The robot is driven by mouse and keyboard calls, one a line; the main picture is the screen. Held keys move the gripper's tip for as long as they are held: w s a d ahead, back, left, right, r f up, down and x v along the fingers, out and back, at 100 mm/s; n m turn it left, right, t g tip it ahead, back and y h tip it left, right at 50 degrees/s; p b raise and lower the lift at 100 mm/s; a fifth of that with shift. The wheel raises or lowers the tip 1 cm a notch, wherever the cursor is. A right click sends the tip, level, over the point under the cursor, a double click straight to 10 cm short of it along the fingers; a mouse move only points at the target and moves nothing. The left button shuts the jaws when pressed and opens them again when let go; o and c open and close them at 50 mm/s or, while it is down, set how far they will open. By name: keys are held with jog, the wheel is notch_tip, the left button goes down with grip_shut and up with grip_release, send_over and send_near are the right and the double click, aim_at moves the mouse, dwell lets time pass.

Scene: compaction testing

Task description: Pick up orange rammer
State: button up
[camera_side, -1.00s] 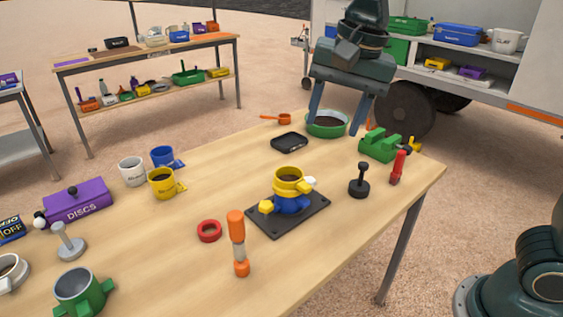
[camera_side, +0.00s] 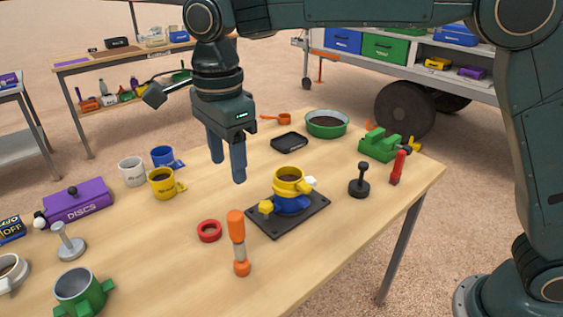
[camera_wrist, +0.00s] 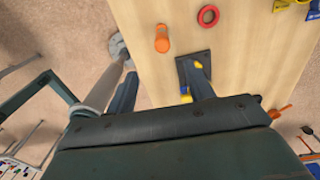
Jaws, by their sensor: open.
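The orange rammer (camera_side: 238,243) stands upright on the wooden table near its front edge, with an orange top, a pale shaft and an orange foot. In the wrist view the rammer (camera_wrist: 162,40) shows from above, beyond the fingers and between them. My gripper (camera_side: 226,172) points down, open and empty, in the air over the middle of the table. It is above and behind the rammer, and apart from it. In the wrist view my two fingers (camera_wrist: 160,85) are spread wide.
A red ring (camera_side: 209,231) lies left of the rammer. A blue and yellow mold (camera_side: 290,190) stands on a black plate (camera_side: 262,226) to its right. A black rammer (camera_side: 359,181) and a red tool (camera_side: 398,168) stand further right. Mugs (camera_side: 162,182) stand at the left back.

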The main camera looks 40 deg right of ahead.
aim_at(234, 214)
jog(key=shift+f, duration=0.1)
notch_tip(234, 214, down, 8)
jog(key=shift+f, duration=0.2)
dwell(0.3)
jog(key=shift+f, duration=0.15)
jog(key=shift+w+d+f, duration=0.1)
jog(key=shift+f, duration=1.15)
jog(key=shift+w+d+f, duration=0.1)
jog(key=shift+f, duration=1.15)
jog(key=shift+r, duration=0.1)
grip_shut()
